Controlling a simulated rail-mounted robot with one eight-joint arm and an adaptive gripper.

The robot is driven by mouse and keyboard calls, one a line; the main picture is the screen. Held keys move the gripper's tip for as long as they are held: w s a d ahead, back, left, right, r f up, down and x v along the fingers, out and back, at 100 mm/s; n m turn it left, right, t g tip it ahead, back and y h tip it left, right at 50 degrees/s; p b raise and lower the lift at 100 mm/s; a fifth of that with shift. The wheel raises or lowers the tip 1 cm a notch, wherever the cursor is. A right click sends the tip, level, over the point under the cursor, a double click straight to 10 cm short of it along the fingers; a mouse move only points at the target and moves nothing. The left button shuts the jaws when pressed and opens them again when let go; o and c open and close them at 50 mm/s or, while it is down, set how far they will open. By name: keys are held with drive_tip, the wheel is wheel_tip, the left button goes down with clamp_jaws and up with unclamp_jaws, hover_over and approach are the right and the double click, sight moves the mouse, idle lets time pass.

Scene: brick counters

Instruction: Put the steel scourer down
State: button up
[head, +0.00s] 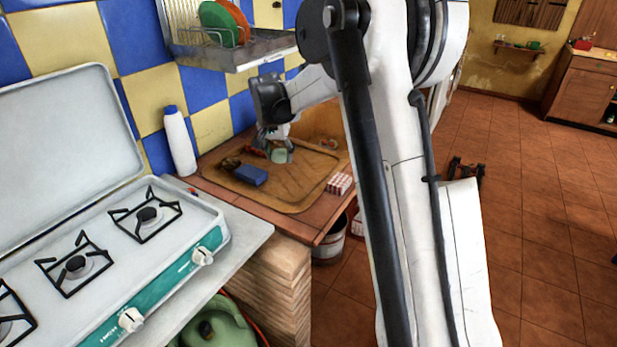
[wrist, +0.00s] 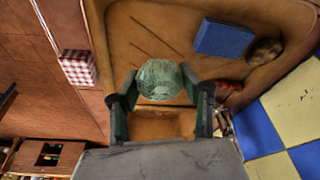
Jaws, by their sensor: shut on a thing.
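The steel scourer (wrist: 158,80) is a round, pale grey-green pad. In the wrist view it sits between the fingertips of my gripper (wrist: 161,88), which is shut on it from both sides. In the head view the scourer (head: 280,156) shows below my gripper (head: 275,143), over the back part of a brown wooden board (head: 290,190) on the counter. Whether the scourer touches the board or hangs just above it, I cannot tell.
On the board lie a blue sponge (head: 251,175), a brown item (head: 230,163) and a red item (head: 256,152). A red-and-white checked box (head: 339,184) sits near the right edge. A white bottle (head: 179,142) and stove (head: 110,235) are left. The board's middle is clear.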

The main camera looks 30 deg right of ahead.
hover_over(306, 173)
wheel_tip(306, 173, down, 7)
drive_tip(key=shift+s+a+f, duration=0.1)
drive_tip(key=shift+s+f, duration=0.05)
drive_tip(key=shift+f, duration=2)
drive_tip(key=shift+f+b, duration=0.3)
drive_tip(key=shift+f, duration=0.05)
drive_tip(key=shift+s+a+f+b, duration=0.1)
drive_tip(key=shift+s+f+b, duration=0.1)
drive_tip(key=shift+f+b, duration=0.1)
drive_tip(key=o, duration=1.3)
drive_tip(key=shift+w+f, duration=0.15)
